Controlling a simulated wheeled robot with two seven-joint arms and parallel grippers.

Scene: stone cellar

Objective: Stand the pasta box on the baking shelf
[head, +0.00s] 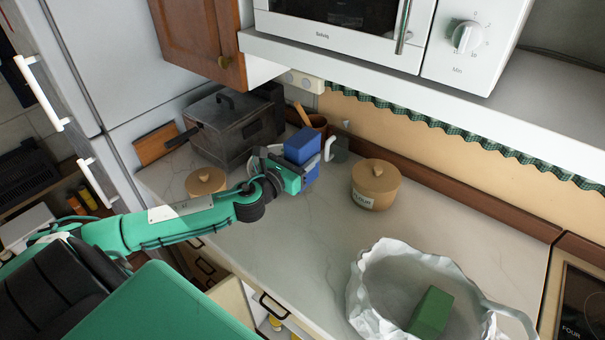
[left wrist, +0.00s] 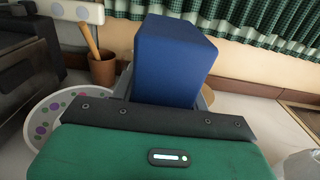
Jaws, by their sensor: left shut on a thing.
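My left gripper (head: 305,173) is shut on a plain blue box (head: 301,146), which I take to be the pasta box. The box is held roughly upright above the worktop, its top above the fingers. In the left wrist view the blue box (left wrist: 174,62) rises beyond the gripper's dark edge, which hides its lower part. A white shelf (head: 400,82) runs along the wall under the microwave; I cannot tell if it is the baking shelf. My right gripper is out of view.
A flour canister (head: 374,187) stands right of the box. A white bag (head: 373,309) with a green box (head: 431,312) is at the front. The white shelf is clear at right.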

